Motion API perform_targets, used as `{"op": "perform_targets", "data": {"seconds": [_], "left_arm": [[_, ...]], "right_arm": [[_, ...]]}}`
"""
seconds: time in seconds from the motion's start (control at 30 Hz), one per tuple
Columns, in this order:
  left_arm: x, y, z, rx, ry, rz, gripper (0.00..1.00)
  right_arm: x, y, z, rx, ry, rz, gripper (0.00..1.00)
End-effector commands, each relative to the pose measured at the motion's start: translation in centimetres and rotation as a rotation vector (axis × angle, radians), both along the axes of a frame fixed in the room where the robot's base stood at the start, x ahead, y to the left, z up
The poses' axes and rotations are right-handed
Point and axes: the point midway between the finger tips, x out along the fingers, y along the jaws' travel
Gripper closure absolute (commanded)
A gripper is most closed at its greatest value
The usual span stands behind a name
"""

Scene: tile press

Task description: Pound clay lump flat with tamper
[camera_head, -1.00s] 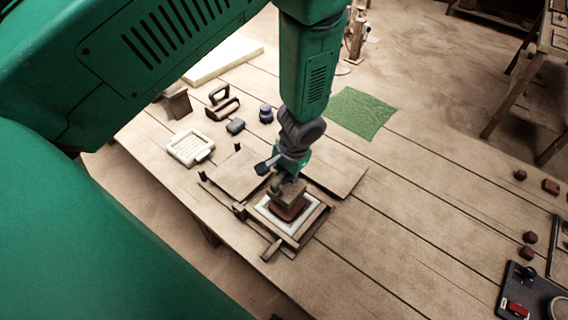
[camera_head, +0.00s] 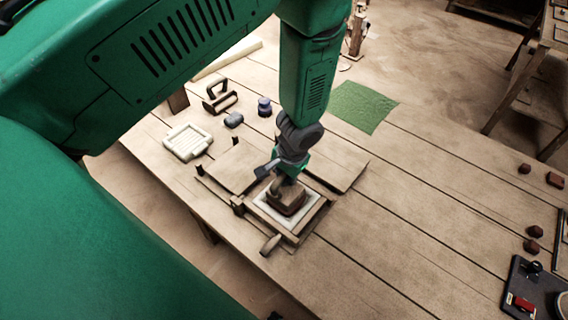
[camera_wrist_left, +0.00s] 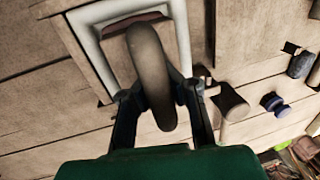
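My left gripper (camera_head: 281,178) is shut on the handle of a wooden tamper (camera_head: 288,196). The tamper's block is low over the clay lump (camera_head: 287,211), which shows as a thin dark red edge; block and clay appear to touch. The clay is inside a white square frame (camera_head: 264,211) in a wooden press. In the left wrist view, the tamper's rounded handle (camera_wrist_left: 150,75) stands between my two fingers (camera_wrist_left: 160,108), and a dark red strip of clay (camera_wrist_left: 135,24) shows near the white frame (camera_wrist_left: 87,48). My right gripper is out of view.
A green mat (camera_head: 362,107) lies at the far edge. Several reddish lumps (camera_head: 534,232) and a dark tray (camera_head: 528,285) are at right. The middle right is clear.

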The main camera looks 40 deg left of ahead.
Motion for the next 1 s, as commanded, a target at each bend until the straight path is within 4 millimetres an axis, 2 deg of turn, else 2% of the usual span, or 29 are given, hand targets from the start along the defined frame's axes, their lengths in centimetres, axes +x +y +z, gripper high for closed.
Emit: {"op": "perform_targets", "data": {"seconds": [0.03, 0.1, 0.33, 0.6, 0.87, 1.0], "left_arm": [[-0.1, 0.0, -2.3, 0.001, 0.002, 0.0, 1.0], [0.0, 0.0, -3.1, 0.001, 0.0, 0.001, 1.0], [0.0, 0.1, -1.1, 0.0, 0.0, 0.002, 1.0], [0.0, 0.0, 3.7, 0.001, -0.002, 0.0, 1.0], [0.0, 0.0, 3.4, 0.0, 0.0, 0.0, 1.0], [0.0, 0.0, 4.0, 0.001, -0.001, 0.001, 1.0]], "right_arm": [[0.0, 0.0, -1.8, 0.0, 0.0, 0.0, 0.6], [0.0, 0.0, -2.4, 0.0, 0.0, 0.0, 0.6], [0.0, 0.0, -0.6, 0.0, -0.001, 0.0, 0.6], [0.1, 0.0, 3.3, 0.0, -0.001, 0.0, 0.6], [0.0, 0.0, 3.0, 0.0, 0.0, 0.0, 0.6], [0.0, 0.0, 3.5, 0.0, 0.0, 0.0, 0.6]]}}
